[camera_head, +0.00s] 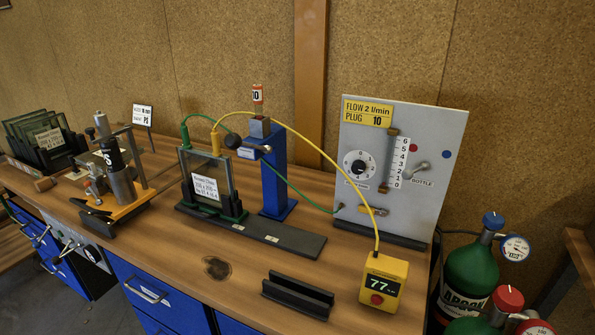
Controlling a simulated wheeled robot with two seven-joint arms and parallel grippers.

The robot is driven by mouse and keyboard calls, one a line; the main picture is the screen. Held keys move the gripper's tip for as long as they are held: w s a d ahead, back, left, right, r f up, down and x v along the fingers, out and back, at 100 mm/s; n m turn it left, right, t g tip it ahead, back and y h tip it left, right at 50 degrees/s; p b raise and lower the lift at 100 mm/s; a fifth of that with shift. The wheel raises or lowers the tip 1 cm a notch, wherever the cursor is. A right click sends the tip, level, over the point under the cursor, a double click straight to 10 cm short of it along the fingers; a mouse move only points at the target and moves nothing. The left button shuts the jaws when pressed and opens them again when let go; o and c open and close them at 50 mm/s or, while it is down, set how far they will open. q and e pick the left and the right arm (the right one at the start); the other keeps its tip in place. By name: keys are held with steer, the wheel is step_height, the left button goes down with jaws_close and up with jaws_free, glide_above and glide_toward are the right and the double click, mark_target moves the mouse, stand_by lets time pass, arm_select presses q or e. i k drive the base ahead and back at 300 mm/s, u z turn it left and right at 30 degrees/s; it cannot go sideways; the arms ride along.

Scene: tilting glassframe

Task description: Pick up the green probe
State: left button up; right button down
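The green probe (185,137) is upright at the top left corner of a framed glass pane (208,182). Its thin green cable (290,187) arcs over to the right, passes behind the blue post and runs down to the grey panel. I cannot tell how the probe's lower end sits against the frame. A yellow probe (215,142) stands close to its right on the same frame, with a yellow cable to a yellow meter (384,283). Neither of my grippers shows in the head view.
A blue post (275,175) with a dark knob stands right of the glass. The grey flow panel (430,150) is behind on the right. A clamp stand (118,180) and glass rack are on the left. A black grooved block (298,294) lies near the front.

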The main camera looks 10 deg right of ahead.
mark_target(187, 144)
steer(key=u, duration=2.1)
steer(key=i, duration=2.15)
steer(key=z, duration=4.1)
